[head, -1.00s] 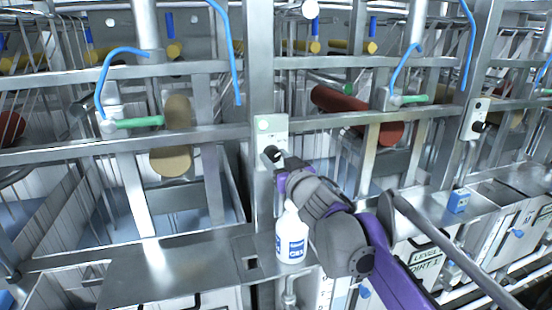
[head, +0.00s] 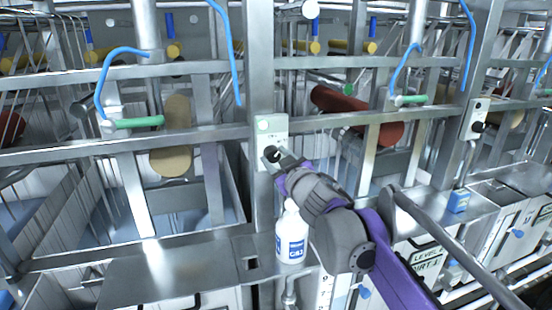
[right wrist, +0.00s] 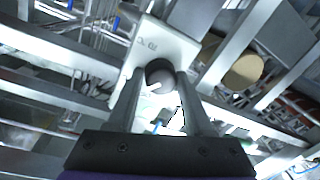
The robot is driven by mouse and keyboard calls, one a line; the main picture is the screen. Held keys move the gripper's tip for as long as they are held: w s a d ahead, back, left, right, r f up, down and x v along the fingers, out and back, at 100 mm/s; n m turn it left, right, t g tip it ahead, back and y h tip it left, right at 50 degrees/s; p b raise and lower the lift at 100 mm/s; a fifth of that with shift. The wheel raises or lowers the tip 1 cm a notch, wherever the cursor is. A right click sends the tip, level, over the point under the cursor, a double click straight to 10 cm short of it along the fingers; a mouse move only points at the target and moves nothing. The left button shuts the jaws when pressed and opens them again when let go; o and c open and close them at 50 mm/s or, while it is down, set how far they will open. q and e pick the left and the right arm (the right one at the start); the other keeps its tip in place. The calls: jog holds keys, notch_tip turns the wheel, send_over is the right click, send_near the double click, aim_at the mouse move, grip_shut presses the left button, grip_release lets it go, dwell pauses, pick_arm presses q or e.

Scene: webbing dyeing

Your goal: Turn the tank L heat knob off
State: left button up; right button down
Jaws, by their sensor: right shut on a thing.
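The heat knob (head: 272,154) is a dark round knob on a pale control plate (head: 266,130) fixed to a steel post in the head view. My right gripper (head: 275,160) reaches up to it from the lower right. In the right wrist view the knob (right wrist: 160,74) sits between the fingertips of my right gripper (right wrist: 158,82), which is shut on it. A light mark shows on the knob's face. My left gripper is not in view.
A white labelled bottle (head: 291,236) stands on the steel ledge just below my right forearm. Steel rails cross above and beside the plate. A second plate with a dark knob (head: 477,126) is on the post at the right. Open tanks lie on both sides.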

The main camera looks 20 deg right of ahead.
jog(key=n, duration=0.4)
jog(key=shift+r+p, duration=0.15)
jog(key=shift+p, duration=0.15)
jog(key=shift+a+n+h+p, duration=0.1)
jog(key=shift+n+h+p, duration=0.35)
jog(key=shift+n, duration=1.55)
jog(key=shift+c, duration=1.5)
grip_release()
jog(key=s+b, duration=0.1)
jog(key=s, duration=0.9)
jog(key=shift+s+d+r+b, duration=0.4)
jog(key=shift+d+r, duration=0.05)
